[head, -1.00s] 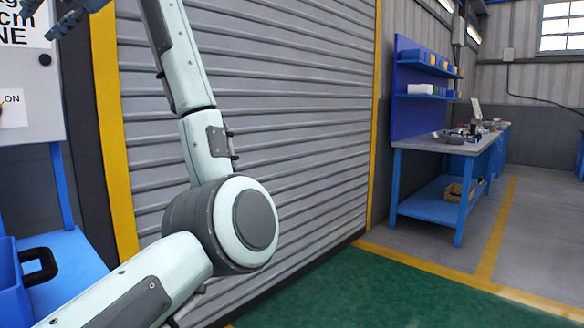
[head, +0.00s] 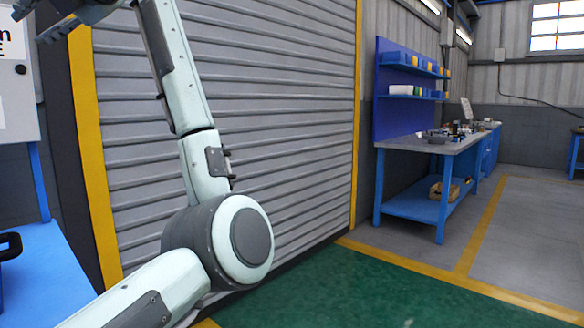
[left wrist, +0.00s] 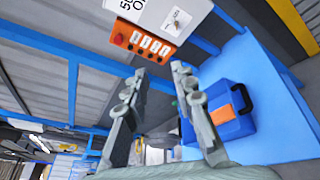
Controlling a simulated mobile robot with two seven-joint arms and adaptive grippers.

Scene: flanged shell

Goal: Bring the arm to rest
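My left arm rises from the bottom left of the head view, bends at a large round joint, and goes up past the top edge. My left gripper (head: 42,20) shows partly at the top left corner of that view. In the left wrist view its two fingers (left wrist: 158,72) stand apart with nothing held between them. My right gripper is in neither view.
A blue table (head: 45,275) stands at left; a blue case with an orange patch (left wrist: 205,120) lies on it. Behind my arm is a ribbed grey shutter (head: 290,130). A workbench (head: 425,146) stands at right. Green floor (head: 370,290) in front is clear.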

